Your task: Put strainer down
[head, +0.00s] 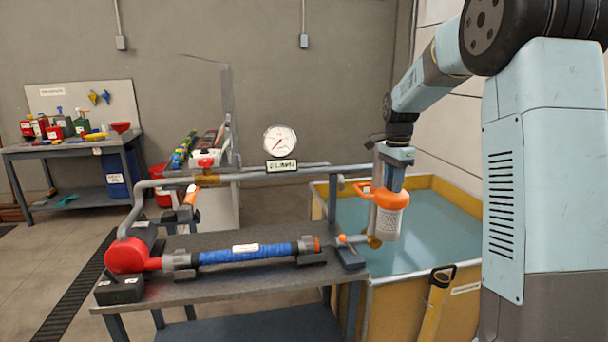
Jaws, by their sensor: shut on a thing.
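The strainer (389,222) is a pale perforated cylinder with an orange collar on top. My gripper (391,183) points down and is shut on the strainer's top, partly hiding it. The strainer hangs upright at the right end of the workbench (225,284), in front of the water tank (455,225). A grey upright pipe with an orange handle (365,188) stands close at its left. Whether the strainer touches the pipe or the brass fitting (374,242) below cannot be told.
On the bench lie a blue cylinder (243,254) in clamps, a red pump part (126,255) and a small block with an orange knob (348,252). A pipe with a round gauge (280,141) runs above. The bench's front strip is clear.

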